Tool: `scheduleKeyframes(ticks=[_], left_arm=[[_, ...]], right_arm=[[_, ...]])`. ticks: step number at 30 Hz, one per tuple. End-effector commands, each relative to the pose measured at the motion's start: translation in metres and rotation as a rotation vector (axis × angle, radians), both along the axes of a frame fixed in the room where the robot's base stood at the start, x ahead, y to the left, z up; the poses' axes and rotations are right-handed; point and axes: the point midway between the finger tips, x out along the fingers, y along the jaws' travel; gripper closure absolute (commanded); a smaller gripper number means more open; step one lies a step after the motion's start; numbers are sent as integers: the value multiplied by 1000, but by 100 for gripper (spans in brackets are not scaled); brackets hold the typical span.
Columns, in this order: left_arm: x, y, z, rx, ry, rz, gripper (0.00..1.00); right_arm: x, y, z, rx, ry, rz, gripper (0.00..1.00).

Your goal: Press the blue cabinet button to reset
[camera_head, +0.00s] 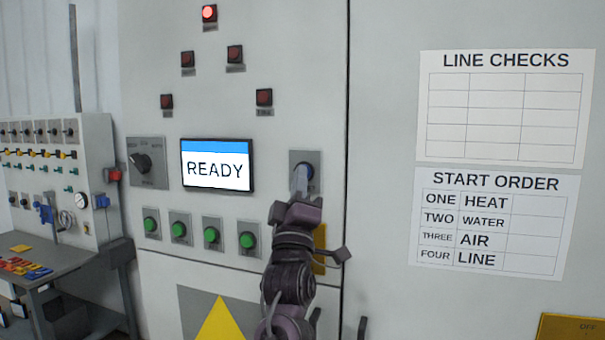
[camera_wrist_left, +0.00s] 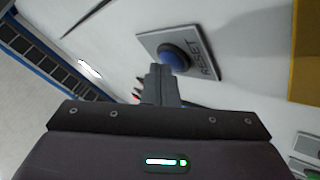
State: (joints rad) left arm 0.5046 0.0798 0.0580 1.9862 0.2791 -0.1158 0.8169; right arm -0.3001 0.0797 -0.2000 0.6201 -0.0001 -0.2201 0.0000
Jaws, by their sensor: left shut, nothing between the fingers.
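The blue button (camera_head: 309,168) sits on a grey square plate on the cabinet front, right of the screen. In the left wrist view the blue button (camera_wrist_left: 174,56) is a round dome on a plate lettered RESET. My left gripper (camera_head: 299,180) is shut and empty, its fingers pointing at the button and covering part of it. In the left wrist view the shut fingertips (camera_wrist_left: 160,70) are at the button's near edge; I cannot tell whether they touch it. My right gripper is not in view.
The cabinet screen (camera_head: 217,165) reads READY. A row of several green buttons (camera_head: 211,235) lies below it, and a dark rotary knob (camera_head: 142,163) is on its left. The top red lamp (camera_head: 209,13) is lit. A yellow part (camera_head: 320,240) is beside my left arm.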

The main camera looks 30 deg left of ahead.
Motion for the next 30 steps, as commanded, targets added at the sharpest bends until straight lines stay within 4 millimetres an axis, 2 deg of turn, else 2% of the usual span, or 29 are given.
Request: scheduleKeyframes(ticks=[8,16,26,30], left_arm=[[-2,-1,-1,0,1,0,100],[-15,-4,-1,0,0,0,100],[-17,-4,-1,0,1,-1,100],[-26,-7,-2,0,1,-1,100]], right_arm=[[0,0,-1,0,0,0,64],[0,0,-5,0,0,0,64],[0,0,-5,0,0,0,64],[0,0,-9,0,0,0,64]])
